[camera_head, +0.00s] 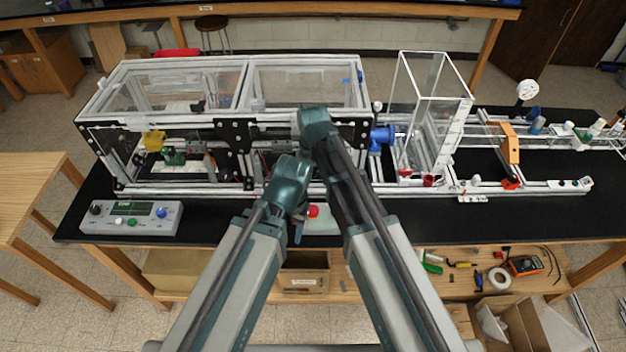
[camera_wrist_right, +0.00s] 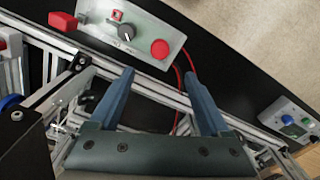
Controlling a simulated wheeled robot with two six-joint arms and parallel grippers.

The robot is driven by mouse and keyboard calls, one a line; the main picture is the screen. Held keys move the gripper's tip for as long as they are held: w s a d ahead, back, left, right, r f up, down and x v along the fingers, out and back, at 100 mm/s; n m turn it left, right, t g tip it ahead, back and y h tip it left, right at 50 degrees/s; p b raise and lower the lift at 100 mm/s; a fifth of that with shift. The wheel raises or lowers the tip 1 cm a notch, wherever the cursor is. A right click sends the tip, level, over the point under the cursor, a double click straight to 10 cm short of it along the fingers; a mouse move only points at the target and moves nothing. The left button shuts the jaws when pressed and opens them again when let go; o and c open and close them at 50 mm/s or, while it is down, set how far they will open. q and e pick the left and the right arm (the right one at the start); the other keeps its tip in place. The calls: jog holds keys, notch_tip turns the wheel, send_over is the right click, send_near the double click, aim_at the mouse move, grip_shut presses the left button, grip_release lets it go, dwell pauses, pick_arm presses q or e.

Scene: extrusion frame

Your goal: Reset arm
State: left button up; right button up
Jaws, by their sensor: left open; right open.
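My right gripper (camera_wrist_right: 163,98) is open and empty in the right wrist view, with its two blue fingers apart. Beyond the fingertips is a grey control panel (camera_wrist_right: 138,22) with a round red button (camera_wrist_right: 160,49) and a black knob (camera_wrist_right: 126,33). In the head view the right arm reaches to the front of the frame (camera_head: 240,120), and its fingers are hidden there. My left gripper (camera_head: 298,232) is open, small in the head view, beside the panel (camera_head: 322,226) and its red button (camera_head: 313,211). Whether it touches the panel is unclear.
A grey control box (camera_head: 132,217) with a display stands at the black table's left front. A clear hopper (camera_head: 430,90), an orange part (camera_head: 510,143) and rails (camera_head: 540,187) are at the right. The front right table strip is clear. Tools (camera_head: 525,265) lie on the lower shelf.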

jog(key=s+d+f+b, duration=0.3)
jog(key=s+f+b, duration=0.3)
jog(key=s, duration=0.2)
jog(key=s+d+f+h+b, duration=0.1)
jog(key=s+d+f+b, duration=0.1)
jog(key=s+f+b, duration=0.4)
jog(key=s, duration=0.2)
jog(key=shift+s+d+m, duration=0.4)
dwell(0.4)
